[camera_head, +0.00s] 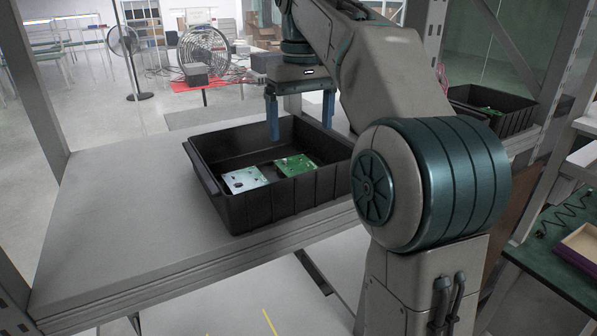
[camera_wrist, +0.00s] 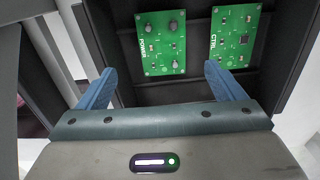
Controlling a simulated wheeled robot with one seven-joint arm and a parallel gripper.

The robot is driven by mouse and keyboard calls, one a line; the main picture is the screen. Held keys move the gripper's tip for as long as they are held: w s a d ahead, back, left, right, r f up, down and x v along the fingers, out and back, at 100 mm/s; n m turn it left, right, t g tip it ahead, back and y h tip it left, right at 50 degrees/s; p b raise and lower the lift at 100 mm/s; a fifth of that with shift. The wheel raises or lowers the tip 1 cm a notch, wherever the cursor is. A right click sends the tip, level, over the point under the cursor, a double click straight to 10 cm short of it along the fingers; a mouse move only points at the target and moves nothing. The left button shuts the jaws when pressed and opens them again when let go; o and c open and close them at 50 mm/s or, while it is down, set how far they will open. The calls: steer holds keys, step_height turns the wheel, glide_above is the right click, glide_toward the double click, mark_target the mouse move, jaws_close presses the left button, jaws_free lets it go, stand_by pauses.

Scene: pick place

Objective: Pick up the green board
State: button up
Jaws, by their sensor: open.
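Two flat circuit boards lie in a black bin (camera_head: 290,203). In the head view one board (camera_head: 296,164) looks green and the other (camera_head: 245,179), to its left, looks pale, perhaps from glare. In the wrist view both are green: one marked POWER (camera_wrist: 157,52), with round dark components, and one marked CTRL (camera_wrist: 232,38) to its right. My gripper (camera_head: 300,130) is open and empty above the bin. In the wrist view its blue fingers (camera_wrist: 159,70) are spread below the boards, apart from them.
The bin stands on a grey shelf (camera_head: 110,245) with bare surface to its left. Metal shelf posts (camera_head: 30,90) rise at the sides. Another black bin (camera_head: 500,105) holding something green stands at the right, behind my arm.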

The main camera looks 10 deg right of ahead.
mark_target(299, 167)
steer(key=shift+s+a+f, duration=0.1)
steer(key=shift+f, duration=2)
steer(key=shift+a+f, duration=0.1)
steer(key=shift+f, duration=1.95)
steer(key=c, duration=1.1)
